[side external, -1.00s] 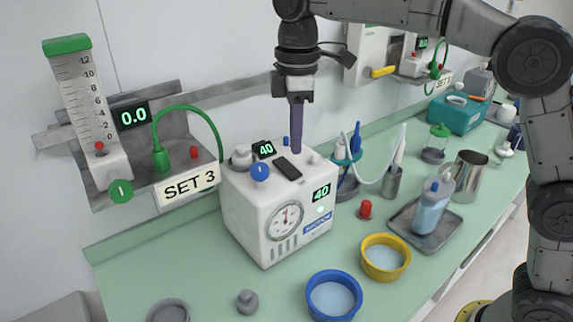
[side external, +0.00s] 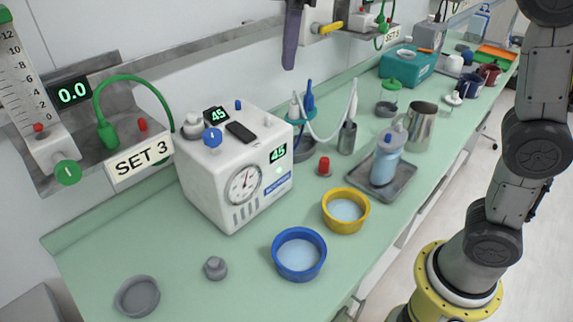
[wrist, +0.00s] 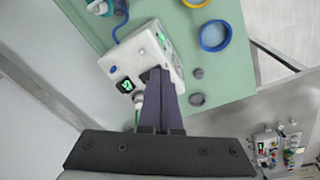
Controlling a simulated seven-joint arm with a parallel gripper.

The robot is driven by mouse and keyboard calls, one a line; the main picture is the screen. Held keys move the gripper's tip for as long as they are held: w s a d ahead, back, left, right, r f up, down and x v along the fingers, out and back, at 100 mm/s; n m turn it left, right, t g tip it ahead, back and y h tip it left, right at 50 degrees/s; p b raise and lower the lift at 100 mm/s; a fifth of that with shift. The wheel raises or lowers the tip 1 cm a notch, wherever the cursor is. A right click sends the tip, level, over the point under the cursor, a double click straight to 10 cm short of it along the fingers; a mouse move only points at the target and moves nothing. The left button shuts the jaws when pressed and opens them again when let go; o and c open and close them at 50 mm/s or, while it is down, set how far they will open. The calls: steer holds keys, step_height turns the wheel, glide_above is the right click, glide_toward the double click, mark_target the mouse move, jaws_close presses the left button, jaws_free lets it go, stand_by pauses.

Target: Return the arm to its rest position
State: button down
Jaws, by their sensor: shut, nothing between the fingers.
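My gripper (side external: 290,65) shows at the top of the side external view, with its purple fingers together and nothing between them. It points down and hangs clear above the bench, up and to the right of the white box-shaped machine (side external: 215,178). The rest of the hand is cut off by the picture's top edge. In the wrist view the shut fingers (wrist: 159,72) overlap part of the machine (wrist: 124,66) beyond them. The machine has a dial, a blue knob (side external: 212,137) on top and green displays reading 45.
The green bench (side external: 130,245) holds a blue-rimmed bowl (side external: 299,254), a yellow bowl (side external: 345,211), a bottle (side external: 386,160) on a metal tray (side external: 355,176) and a metal jug (side external: 420,126). A wall rail with a SET 3 panel (side external: 142,161) runs behind. Air around my gripper looks clear.

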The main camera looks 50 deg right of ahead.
steer(key=s+d+f+m+t, duration=0.1)
steer(key=s+d+m, duration=0.1)
steer(key=s+d, duration=0.35)
steer(key=s+d+f+m+t, duration=0.1)
steer(key=s+d+m, duration=0.1)
steer(key=s, duration=0.7)
steer(key=s+d+f+m+t, duration=0.1)
steer(key=s+f+m, duration=0.2)
steer(key=f, duration=0.3)
steer(key=s+f+m+t, duration=0.1)
steer(key=s+f+m, duration=0.2)
steer(key=f, duration=0.4)
steer(key=shift+s+d+m, duration=0.35)
steer(key=shift+d+m, duration=0.05)
